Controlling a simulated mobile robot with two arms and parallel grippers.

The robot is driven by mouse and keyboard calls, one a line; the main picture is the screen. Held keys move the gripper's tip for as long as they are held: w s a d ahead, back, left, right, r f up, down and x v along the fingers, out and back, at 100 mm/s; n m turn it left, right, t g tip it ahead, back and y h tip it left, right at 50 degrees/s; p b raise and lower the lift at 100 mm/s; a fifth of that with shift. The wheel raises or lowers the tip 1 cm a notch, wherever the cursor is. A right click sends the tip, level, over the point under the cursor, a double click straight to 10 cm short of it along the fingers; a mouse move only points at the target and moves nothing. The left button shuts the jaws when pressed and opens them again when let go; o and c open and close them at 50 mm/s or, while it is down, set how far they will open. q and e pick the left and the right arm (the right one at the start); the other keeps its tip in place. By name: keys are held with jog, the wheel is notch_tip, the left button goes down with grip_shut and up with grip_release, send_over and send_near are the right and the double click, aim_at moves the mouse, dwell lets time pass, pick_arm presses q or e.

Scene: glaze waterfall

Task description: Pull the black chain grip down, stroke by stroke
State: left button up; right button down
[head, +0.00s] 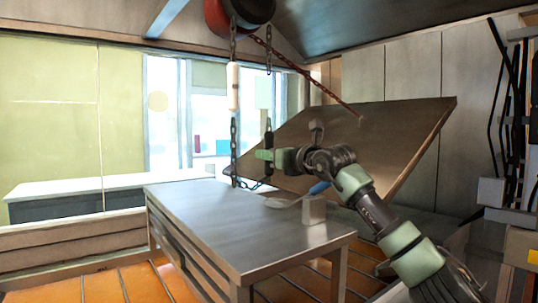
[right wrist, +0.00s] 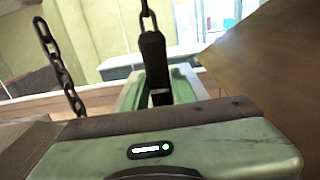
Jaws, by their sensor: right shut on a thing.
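The black chain grip (head: 268,139) hangs on a chain above the table in the head view. My right gripper (head: 264,155) is shut on it, coming from the right. In the right wrist view the black grip (right wrist: 153,62) stands upright between the green fingers (right wrist: 158,92), with chain links above it. A pale cream grip (head: 233,87) hangs higher on the chain to the left. That chain (right wrist: 60,68) also shows at the left of the wrist view. My left gripper is not in view.
A red and black hoist (head: 238,14) hangs overhead. A rusty chain runs from it to a large tilted brown board (head: 400,135) behind my right arm. The metal table (head: 215,215) bears a small block (head: 314,210) and a blue-handled tool (head: 319,188). The table's left part is clear.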

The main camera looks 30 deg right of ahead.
jog(key=shift+f, duration=0.15)
notch_tip(320, 180, up, 18)
jog(key=p, duration=1.4)
jog(key=shift+f, duration=0.2)
notch_tip(320, 180, down, 18)
jog(key=b, duration=1.4)
jog(key=shift+r+b, duration=0.15)
jog(key=shift+b, duration=0.15)
jog(key=shift+r, duration=0.1)
